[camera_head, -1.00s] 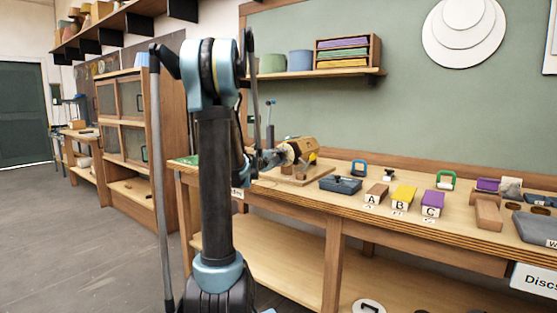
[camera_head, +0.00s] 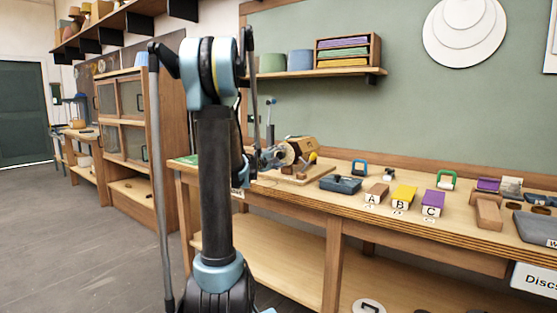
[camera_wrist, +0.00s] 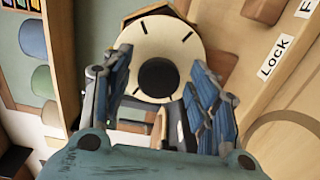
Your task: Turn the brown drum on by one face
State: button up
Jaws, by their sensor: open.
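The brown drum (camera_head: 304,145) sits on a wooden stand on the workbench, partly behind my gripper (camera_head: 277,157). In the wrist view the drum's round cream end face (camera_wrist: 163,37) shows, with short black marks around it and a black round hub (camera_wrist: 158,77) at its middle. My gripper (camera_wrist: 159,76) is open, with one finger on each side of the hub. Whether the fingers touch the hub or the face cannot be told. A yellow piece (camera_head: 313,157) shows at the drum's right side. Most of the drum's side faces are hidden in the wrist view.
A "Lock" label (camera_wrist: 275,57) lies on the wood right of the drum in the wrist view. On the bench, a dark blue box (camera_head: 340,184) and blocks marked A (camera_head: 376,193), B (camera_head: 403,194) and C (camera_head: 433,203) stand to the right. A shelf (camera_head: 330,74) hangs above.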

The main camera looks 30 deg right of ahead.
jog(key=v, duration=1.1)
jog(key=shift+a, duration=0.2)
jog(key=s+a+f+m+g+y, duration=0.1)
jog(key=s+a+f+y, duration=0.4)
jog(key=s+a+f, duration=0.2)
jog(key=s+a+f+m+g+y, duration=0.2)
jog(key=s+a+f+y, duration=0.4)
jog(key=s+a, duration=0.5)
jog(key=s+a+f+m+g+y, duration=0.1)
jog(key=s+a+f+y, duration=0.4)
jog(key=a, duration=1.2)
jog(key=s+f, duration=0.4)
jog(key=f, duration=0.1)
jog(key=shift+a+f+g+y, duration=0.2)
jog(key=shift+f+g+y, duration=0.1)
jog(key=shift+g, duration=0.1)
jog(key=c, duration=0.4)
jog(key=shift+d, duration=0.15)
jog(key=shift+c, duration=0.5)
